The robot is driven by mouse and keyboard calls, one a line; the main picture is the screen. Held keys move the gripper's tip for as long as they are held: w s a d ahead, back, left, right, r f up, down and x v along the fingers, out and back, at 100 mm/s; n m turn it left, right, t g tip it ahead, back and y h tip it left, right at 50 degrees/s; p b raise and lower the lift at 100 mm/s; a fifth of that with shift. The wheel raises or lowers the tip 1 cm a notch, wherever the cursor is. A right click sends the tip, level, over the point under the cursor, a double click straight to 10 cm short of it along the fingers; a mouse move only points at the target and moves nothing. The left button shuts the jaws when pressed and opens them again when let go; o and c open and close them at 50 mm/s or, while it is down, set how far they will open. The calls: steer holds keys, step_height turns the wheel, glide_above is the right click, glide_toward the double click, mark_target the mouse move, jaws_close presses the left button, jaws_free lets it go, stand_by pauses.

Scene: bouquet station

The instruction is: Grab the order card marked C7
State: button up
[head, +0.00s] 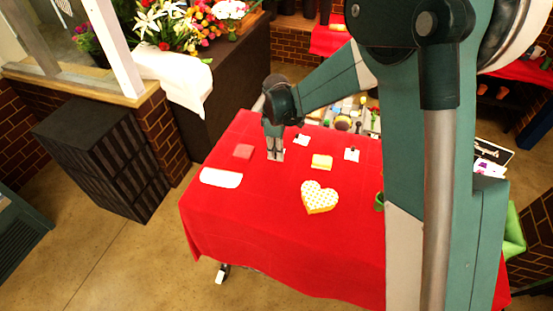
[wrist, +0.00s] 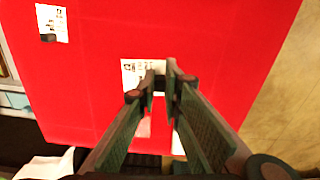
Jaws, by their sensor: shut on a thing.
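A white card (head: 281,157) lies at the red table's far left part, right under my gripper (head: 275,150). In the wrist view the same card (wrist: 131,72) shows dark printing, too small to read. The fingertips of my gripper (wrist: 160,78) are closed on the card's right part, hiding some of it. A second white card (wrist: 52,24) with a dark object on it lies at the upper left of the wrist view. I cannot read which is C7.
On the red-covered table (head: 250,225) are a dull red box (head: 242,151), a white rounded piece (head: 221,178), a yellow box (head: 322,161) and a heart-shaped dotted box (head: 319,196). Several small items crowd the back edge. The table's front left is clear.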

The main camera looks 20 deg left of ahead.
steer(key=shift+r, duration=0.6)
